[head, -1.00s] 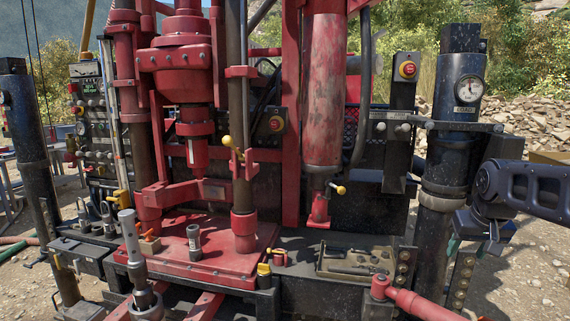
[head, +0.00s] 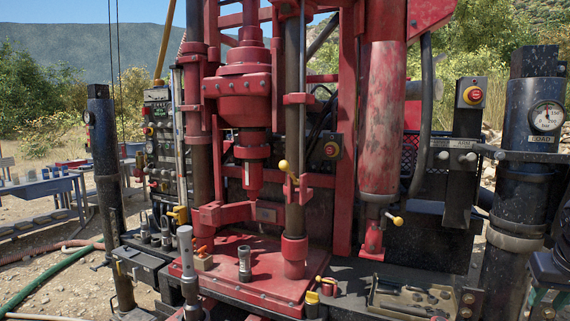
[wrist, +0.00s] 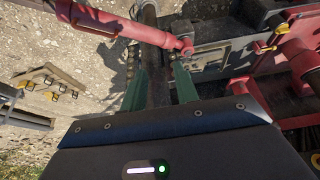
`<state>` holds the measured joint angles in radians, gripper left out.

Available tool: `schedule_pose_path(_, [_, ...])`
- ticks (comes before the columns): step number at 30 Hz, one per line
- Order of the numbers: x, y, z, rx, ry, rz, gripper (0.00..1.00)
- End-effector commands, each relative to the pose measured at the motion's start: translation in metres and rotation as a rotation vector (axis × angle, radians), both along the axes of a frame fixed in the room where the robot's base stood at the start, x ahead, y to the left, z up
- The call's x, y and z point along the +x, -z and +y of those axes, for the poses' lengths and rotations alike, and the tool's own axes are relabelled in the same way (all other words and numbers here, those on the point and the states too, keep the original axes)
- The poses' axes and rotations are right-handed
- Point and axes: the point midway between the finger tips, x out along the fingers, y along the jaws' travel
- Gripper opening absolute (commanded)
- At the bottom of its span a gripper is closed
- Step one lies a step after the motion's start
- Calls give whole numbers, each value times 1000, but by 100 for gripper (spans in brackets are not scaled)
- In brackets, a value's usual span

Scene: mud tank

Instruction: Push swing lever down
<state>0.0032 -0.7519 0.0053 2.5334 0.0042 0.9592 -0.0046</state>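Two levers with yellow ball knobs show in the head view; I cannot tell which is the swing lever. One lever (head: 283,166) is on the red column at the middle of the rig, its knob raised to the upper left. The other lever (head: 397,220) sticks out to the right below the thick red cylinder. My gripper (wrist: 158,84) shows in the wrist view with its two green fingers apart and nothing held between them. A dark post lies beyond the fingers. In the head view only a part of it shows at the lower right edge, away from both levers.
A black post with a round gauge (head: 546,117) stands at the right, near my gripper. A tool tray (head: 385,306) lies on the front deck. A grey-tipped upright handle (head: 186,245) stands in front of the red base plate (head: 225,278). A red bar (wrist: 125,28) crosses the wrist view.

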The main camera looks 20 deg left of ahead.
Motion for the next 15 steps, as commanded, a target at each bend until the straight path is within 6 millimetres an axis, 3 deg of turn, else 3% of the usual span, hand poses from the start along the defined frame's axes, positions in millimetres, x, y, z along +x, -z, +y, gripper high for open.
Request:
schedule_pose_path(1, [3, -3, 2, 0, -5, 0, 20])
schedule_pose_path(4, [13, -13, 10, 1, -30, 0, 1])
schedule_pose_path(8, [37, -34, 29, 2, -87, 1, 0])
schedule_pose_path(15, [88, -78, 80, 17, -224, 2, 0])
